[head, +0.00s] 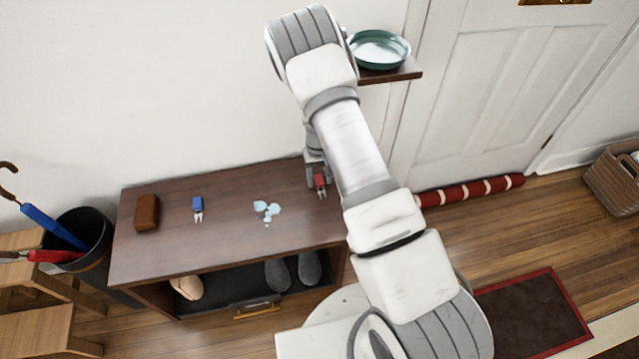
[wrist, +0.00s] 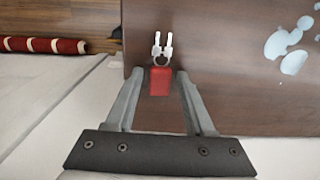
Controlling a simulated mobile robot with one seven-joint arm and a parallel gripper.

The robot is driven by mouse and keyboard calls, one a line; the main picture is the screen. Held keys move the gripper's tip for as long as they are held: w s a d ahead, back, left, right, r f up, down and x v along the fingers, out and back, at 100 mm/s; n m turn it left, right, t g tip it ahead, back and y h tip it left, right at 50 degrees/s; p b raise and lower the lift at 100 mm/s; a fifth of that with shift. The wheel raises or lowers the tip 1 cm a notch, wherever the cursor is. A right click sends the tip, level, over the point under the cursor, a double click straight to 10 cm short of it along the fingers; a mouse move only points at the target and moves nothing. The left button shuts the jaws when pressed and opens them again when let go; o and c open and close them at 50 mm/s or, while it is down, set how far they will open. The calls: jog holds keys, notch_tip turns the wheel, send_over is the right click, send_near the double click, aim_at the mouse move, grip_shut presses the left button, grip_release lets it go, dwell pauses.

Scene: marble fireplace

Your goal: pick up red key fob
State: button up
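The red key fob (head: 320,181) with its keys lies at the right end of the dark wooden bench top. In the wrist view the red fob (wrist: 160,81) sits between the tips of my gripper's two fingers, with its ring and keys pointing away from the gripper. My gripper (wrist: 160,78) is open, with a gap between each finger and the fob. In the head view my gripper (head: 317,168) is at the fob, partly hidden by my arm. I cannot tell the exact height of the fingers above the bench.
A green bowl (head: 379,49) stands on a wall shelf (head: 400,73) close to my arm. The wall is right behind the bench.

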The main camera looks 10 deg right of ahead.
grip_shut()
jog(key=shift+r, duration=0.1)
